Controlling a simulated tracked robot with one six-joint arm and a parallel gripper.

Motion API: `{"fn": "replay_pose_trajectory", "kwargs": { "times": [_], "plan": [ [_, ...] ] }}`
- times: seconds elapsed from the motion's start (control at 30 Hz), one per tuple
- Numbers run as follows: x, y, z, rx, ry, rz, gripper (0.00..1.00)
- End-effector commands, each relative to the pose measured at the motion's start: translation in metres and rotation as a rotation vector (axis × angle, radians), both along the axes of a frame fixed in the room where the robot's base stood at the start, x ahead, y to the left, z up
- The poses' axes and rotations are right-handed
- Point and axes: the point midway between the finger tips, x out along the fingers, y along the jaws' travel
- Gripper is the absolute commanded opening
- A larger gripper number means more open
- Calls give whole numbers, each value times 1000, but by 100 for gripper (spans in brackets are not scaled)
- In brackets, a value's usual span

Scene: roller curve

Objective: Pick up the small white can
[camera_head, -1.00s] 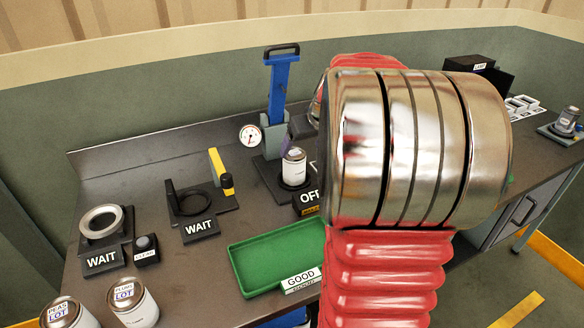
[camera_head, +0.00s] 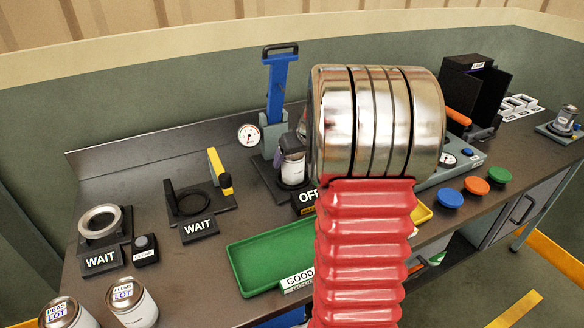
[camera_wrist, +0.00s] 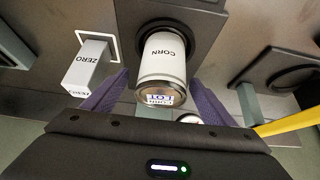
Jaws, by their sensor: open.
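The small white can (camera_head: 292,173) stands upright on a dark stand under the blue lever press (camera_head: 279,90). In the wrist view the can (camera_wrist: 162,56) shows a CORN label and a metal lid with a LOT sticker. My gripper (camera_wrist: 158,80) is open, with one purple finger on each side of the can. Whether the fingers touch it is not clear. In the head view my silver and red arm hides most of the gripper, and a dark part covers the can's top.
Two larger cans (camera_head: 132,302) stand at front left.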

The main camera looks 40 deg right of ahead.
Motion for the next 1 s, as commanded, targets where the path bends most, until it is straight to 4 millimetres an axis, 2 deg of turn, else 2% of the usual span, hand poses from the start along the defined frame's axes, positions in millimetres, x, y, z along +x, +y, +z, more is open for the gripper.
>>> {"fn": "replay_pose_trajectory", "kwargs": {
  "times": [0.23, 0.63, 1.0],
  "plan": [
    [3, 0, -5, 0, 1, 0, 78],
    [25, -5, -41, 0, 0, -1, 78],
    [27, -6, -44, 0, 0, -1, 78]
  ]
}}
